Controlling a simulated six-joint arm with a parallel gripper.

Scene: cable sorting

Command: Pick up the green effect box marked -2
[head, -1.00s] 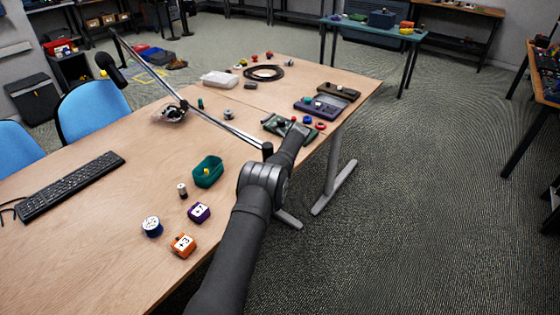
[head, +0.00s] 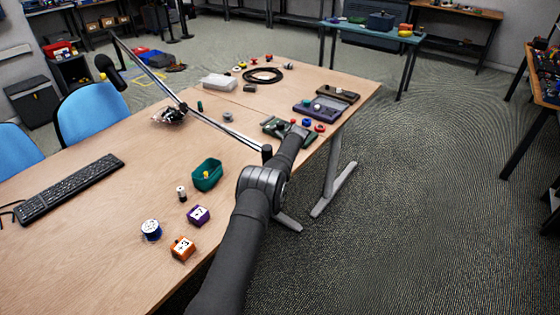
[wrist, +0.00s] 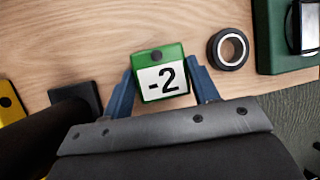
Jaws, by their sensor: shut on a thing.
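The green effect box marked -2 (wrist: 158,54) has a green top with a dark round knob and a white front label. In the wrist view it sits between the two blue fingers of my gripper (wrist: 163,78), one finger against each side. My gripper is shut on it. I cannot tell whether the box touches the tabletop or is just above it. In the head view my own arm hides the box and the fingers.
A black ring with a pale inner band (wrist: 228,49) lies close right of the box, beside a dark green case (wrist: 271,38). A black square piece (wrist: 89,97) is to the left. The head view shows orange (head: 183,249) and purple (head: 198,216) boxes and a green bin (head: 207,174).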

